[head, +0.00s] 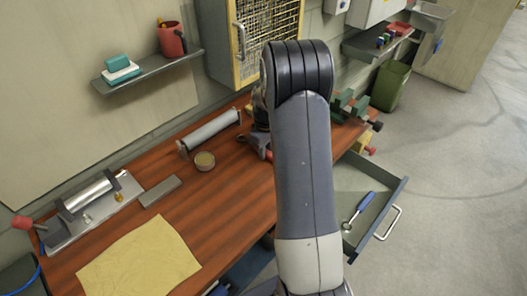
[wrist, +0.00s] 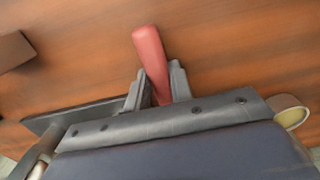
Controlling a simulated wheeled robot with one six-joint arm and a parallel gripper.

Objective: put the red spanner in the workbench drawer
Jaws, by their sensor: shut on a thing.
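The red spanner (wrist: 150,50) is held between the two fingers of my gripper (wrist: 158,84) in the wrist view. Its red handle sticks out past the fingertips over the wooden bench top; its other end is hidden by the gripper. In the head view my gripper (head: 258,146) is low over the workbench (head: 225,210), partly behind my arm, and the spanner is mostly hidden. The workbench drawer (head: 350,182) is pulled open at the right, with a blue-handled tool (head: 359,210) lying in it.
A round tin (head: 205,161), a grey roller (head: 212,130) and a grey block (head: 160,191) lie left of my gripper. A yellow cloth (head: 138,262) covers the near bench. A green vise (head: 350,105) stands at the far end. Much of the drawer floor is bare.

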